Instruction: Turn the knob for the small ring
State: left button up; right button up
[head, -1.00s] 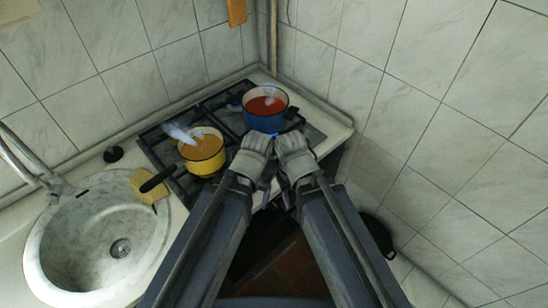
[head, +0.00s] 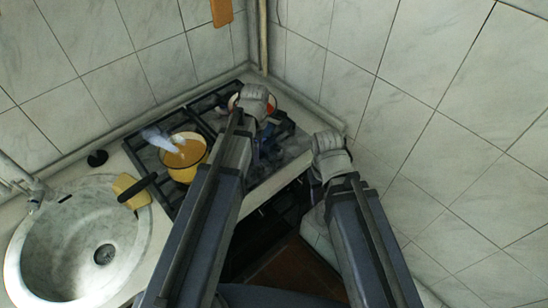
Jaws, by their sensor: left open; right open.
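The gas stove (head: 140,150) stands in the corner. My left gripper (head: 257,98) is open and reaches over the far right of the stove. It covers most of the pot with red contents (head: 271,105), and I cannot tell whether it touches it. My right gripper (head: 328,142) is open, apart from the stove, beyond its right front edge near the tiled wall. The stove's knobs and the small ring cannot be made out; my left arm hides part of the stove front.
Tiled walls (head: 440,110) close off the back and right.

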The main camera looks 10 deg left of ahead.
pick_arm(q)
jog(key=shift+w+n, duration=0.45)
jog(key=shift+n, duration=0.15)
notch_tip(320, 180, down, 8)
jog(key=b, duration=0.8)
jog(key=shift+r, duration=0.1)
jog(key=shift+c, duration=0.3)
grip_shut()
